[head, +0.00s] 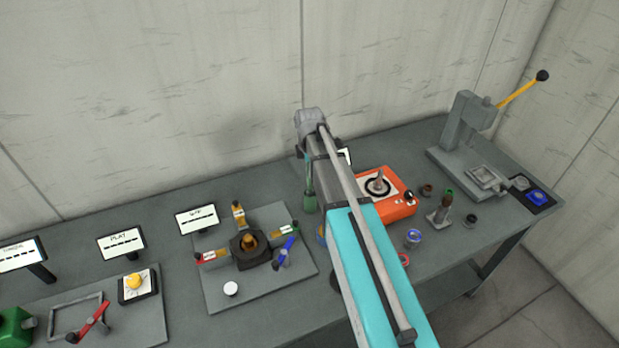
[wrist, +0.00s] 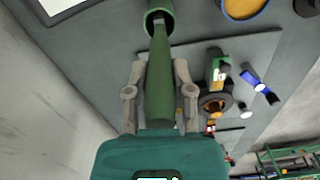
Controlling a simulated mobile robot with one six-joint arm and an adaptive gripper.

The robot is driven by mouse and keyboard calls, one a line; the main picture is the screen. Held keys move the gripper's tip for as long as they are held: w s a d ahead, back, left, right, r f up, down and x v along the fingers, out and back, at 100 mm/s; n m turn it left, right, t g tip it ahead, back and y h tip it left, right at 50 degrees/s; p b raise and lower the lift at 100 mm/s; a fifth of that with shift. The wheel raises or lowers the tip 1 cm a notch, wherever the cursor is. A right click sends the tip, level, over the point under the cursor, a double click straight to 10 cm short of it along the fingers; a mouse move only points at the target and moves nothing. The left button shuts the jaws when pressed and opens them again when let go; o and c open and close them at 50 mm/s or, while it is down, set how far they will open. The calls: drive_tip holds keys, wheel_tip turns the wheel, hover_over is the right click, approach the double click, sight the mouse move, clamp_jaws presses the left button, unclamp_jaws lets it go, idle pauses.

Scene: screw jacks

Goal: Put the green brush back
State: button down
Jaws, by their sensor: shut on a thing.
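The green brush (wrist: 160,88) is in my gripper (wrist: 160,68), between the two grey fingers, in the wrist view. Its narrow end points away from my gripper to the mouth of a green cup (wrist: 167,24). I cannot tell whether the tip is inside the cup or just above it. In the head view the brush (head: 309,176) hangs roughly upright, and the cup (head: 309,204) stands on the bench right below it. My arm hides part of this area and most of the gripper there.
A grey plate (head: 220,298) with a dark hub and coloured arms lies left of the cup. An orange device (head: 401,209) stands to the right. Several small parts and a lever press (head: 465,125) are farther right. The wall is close behind.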

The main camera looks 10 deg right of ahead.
sight(310, 191)
drive_tip(key=shift+f+b, duration=1.4)
drive_tip(key=shift+f, duration=0.35)
drive_tip(key=shift+c, duration=2.4)
unclamp_jaws()
wheel_tip(310, 191, up, 12)
drive_tip(key=p, duration=1.2)
drive_tip(key=shift+a, duration=0.1)
